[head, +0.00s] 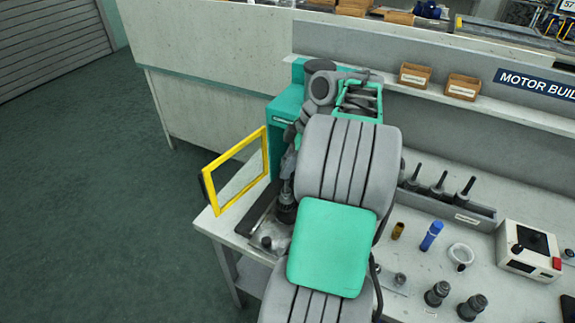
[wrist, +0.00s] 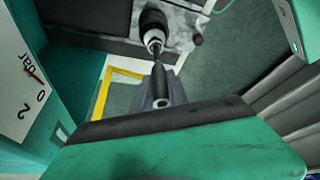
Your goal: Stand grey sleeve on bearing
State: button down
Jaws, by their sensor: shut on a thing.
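My gripper (head: 287,188) reaches down beside the teal press at the left end of the bench. In the wrist view its dark fingers (wrist: 157,58) are shut on a small light grey ring-shaped piece, which looks like the grey sleeve (wrist: 154,40). Directly beyond the sleeve is a dark round part (wrist: 153,20), which also shows below my gripper in the head view (head: 287,209). It appears to be or to hold the bearing; the bearing's own outline is hidden. I cannot tell whether sleeve and part touch.
The teal press (head: 288,105) stands close to my gripper, with a yellow guard frame (head: 218,208) open on its left. Small parts lie on the bench front. A blue cylinder (head: 431,236), a white ring (head: 460,254) and a control box (head: 527,250) are to the right.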

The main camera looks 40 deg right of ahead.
jog(key=shift+f+b, duration=0.6)
jog(key=shift+f, duration=0.1)
dwell(0.7)
jog(key=shift+f+b, duration=2.1)
jog(key=shift+f, duration=0.15)
jog(key=c, duration=1.2)
grip_release()
jog(key=shift+o, duration=0.5)
jog(key=shift+o, duration=0.8)
jog(key=shift+r, duration=0.1)
